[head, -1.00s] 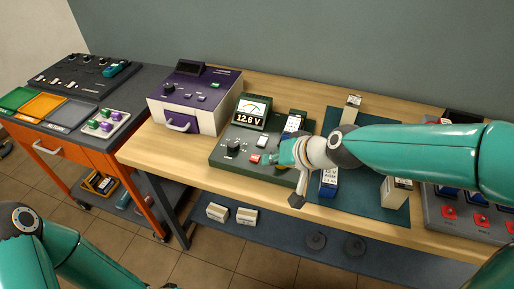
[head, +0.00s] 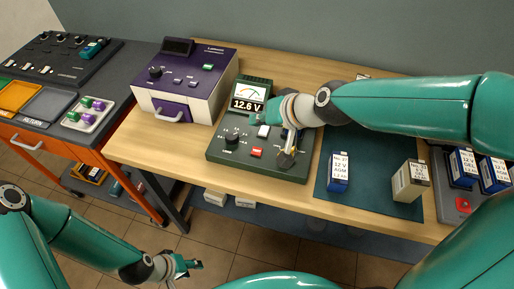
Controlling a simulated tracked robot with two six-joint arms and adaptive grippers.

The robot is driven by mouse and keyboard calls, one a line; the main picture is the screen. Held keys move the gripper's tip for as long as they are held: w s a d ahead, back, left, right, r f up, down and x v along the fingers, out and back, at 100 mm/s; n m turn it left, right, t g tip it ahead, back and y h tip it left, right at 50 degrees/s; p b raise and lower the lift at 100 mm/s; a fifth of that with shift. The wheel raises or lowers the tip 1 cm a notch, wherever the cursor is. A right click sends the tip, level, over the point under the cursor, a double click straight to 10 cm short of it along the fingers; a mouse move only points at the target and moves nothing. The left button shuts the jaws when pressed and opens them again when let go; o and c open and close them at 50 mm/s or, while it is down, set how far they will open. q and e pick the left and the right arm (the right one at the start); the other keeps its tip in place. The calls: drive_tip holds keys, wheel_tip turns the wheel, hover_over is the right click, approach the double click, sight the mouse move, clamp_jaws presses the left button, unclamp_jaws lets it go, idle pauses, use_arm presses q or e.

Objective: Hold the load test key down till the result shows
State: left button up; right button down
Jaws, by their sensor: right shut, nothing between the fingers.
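The green battery tester (head: 215,152) lies on the wooden bench. Its screen (head: 249,94) shows a dial and 12.6 V. On its top are a black knob (head: 232,139), a pale key (head: 263,131) and a red key (head: 256,152); I cannot read which is the load test key. My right gripper (head: 259,116) is shut and empty over the tester, just below the screen and close to the pale key. Contact with the key cannot be made out. The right wrist hides the tester's right part. My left gripper (head: 190,267) hangs low, away from the bench; its fingers are too small to judge.
A purple and white instrument (head: 185,80) stands left of the tester. A blue battery (head: 338,172) and a pale battery (head: 408,180) stand on the dark mat (head: 375,205) to the right. An orange cart (head: 75,155) with trays stands at the left.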

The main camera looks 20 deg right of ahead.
sight(259, 152)
wheel_tip(259, 152, down, 8)
drive_tip(key=b, duration=0.7)
drive_tip(key=shift+s+r, duration=0.1)
drive_tip(key=shift+r, duration=0.1)
drive_tip(key=shift+f+b, duration=0.55)
drive_tip(key=shift+b, duration=0.05)
idle(0.5)
drive_tip(key=shift+f+b, duration=0.35)
drive_tip(key=shift+b, duration=0.05)
drive_tip(key=shift+f+b, duration=0.4)
idle(0.5)
drive_tip(key=shift+r, duration=0.1)
idle(2.8)
drive_tip(key=shift+r+p, duration=0.75)
drive_tip(key=shift+r, duration=0.1)
wheel_tip(259, 152, up, 5)
drive_tip(key=p, duration=0.4)
drive_tip(key=shift+p, duration=0.3)
